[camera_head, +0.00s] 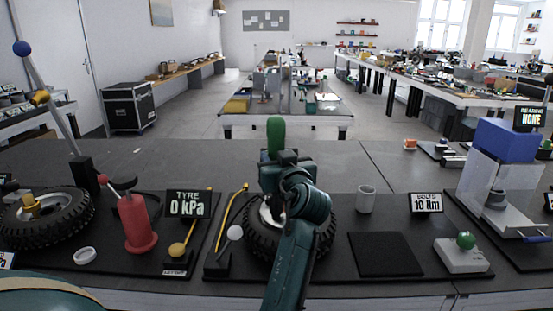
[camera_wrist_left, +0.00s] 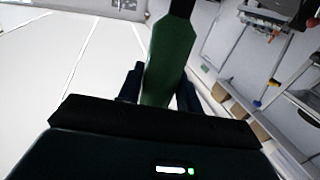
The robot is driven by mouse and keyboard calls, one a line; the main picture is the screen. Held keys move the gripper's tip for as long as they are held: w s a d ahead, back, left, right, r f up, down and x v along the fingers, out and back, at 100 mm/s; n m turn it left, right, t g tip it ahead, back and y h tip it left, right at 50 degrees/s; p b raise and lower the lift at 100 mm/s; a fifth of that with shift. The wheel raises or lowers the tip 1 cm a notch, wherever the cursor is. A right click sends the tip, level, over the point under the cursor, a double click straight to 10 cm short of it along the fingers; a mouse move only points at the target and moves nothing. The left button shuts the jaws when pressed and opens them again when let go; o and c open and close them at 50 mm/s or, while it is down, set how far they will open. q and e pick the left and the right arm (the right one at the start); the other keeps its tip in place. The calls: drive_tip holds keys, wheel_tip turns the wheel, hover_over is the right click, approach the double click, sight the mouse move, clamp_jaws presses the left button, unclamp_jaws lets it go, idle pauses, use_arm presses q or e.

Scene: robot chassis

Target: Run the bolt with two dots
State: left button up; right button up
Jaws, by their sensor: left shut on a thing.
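My left gripper (camera_head: 280,160) is shut on a green-handled tool (camera_head: 275,132) and holds it upright above a wheel with a black tyre (camera_head: 254,240). In the left wrist view the green tool (camera_wrist_left: 168,62) stands between the dark fingers (camera_wrist_left: 160,88). My left arm covers much of the wheel, including most of its hub. I cannot make out any bolt or its dots. A sign (camera_head: 426,202) reads "BOLTS 10 Nm". My right gripper is not in view.
A red pump-like cylinder (camera_head: 136,224) and a "TYRE 0 kPa" sign (camera_head: 188,204) stand left. A grey cup (camera_head: 366,199), a flat black pad (camera_head: 385,254), a green-knobbed box (camera_head: 462,256) and a blue-topped press (camera_head: 503,140) are right. The dark table behind the wheel is mostly clear.

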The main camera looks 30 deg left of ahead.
sight(279, 138)
use_arm(q)
drive_tip(key=shift+f, duration=0.35)
drive_tip(key=shift+r+p, duration=0.5)
drive_tip(key=shift+r, duration=0.1)
wheel_tip(279, 138, up, 5)
drive_tip(key=p, duration=0.3)
drive_tip(key=shift+f, duration=0.1)
